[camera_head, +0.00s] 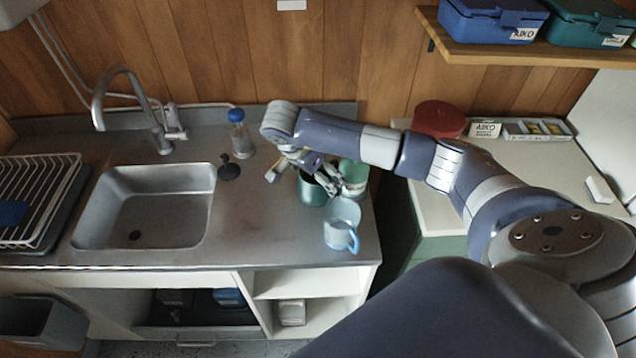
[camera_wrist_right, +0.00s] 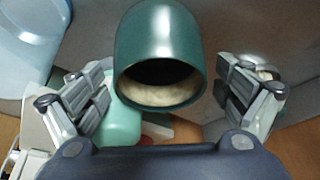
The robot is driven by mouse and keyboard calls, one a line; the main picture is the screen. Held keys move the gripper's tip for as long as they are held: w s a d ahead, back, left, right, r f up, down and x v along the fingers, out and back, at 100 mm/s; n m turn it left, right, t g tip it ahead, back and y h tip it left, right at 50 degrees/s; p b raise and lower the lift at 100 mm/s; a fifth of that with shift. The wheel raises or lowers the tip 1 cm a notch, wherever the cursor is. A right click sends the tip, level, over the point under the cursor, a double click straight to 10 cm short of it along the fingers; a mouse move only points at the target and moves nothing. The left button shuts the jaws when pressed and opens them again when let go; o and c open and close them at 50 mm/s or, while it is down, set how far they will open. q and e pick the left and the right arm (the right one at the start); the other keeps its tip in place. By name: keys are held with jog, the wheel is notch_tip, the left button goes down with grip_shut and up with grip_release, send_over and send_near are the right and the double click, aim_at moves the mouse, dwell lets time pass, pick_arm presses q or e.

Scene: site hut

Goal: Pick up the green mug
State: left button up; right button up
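The dark green mug (camera_head: 311,193) stands on the steel counter, partly hidden by my right gripper (camera_head: 324,180) in the head view. In the right wrist view the green mug (camera_wrist_right: 158,45) lies between the two fingers of my right gripper (camera_wrist_right: 165,88), with its dark opening and pale inside showing. The fingers are spread, with a gap on each side of the mug. No handle of it shows. My left gripper is in neither view.
A light blue mug (camera_head: 341,226) stands close by, nearer the counter's front edge. A pale green container (camera_head: 355,177) is just right of the green mug. A blue-capped bottle (camera_head: 240,136) and the sink (camera_head: 146,207) are to the left.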

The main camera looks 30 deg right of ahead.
jog(key=c, duration=0.8)
jog(key=shift+c, duration=0.8)
jog(key=shift+r, duration=0.15)
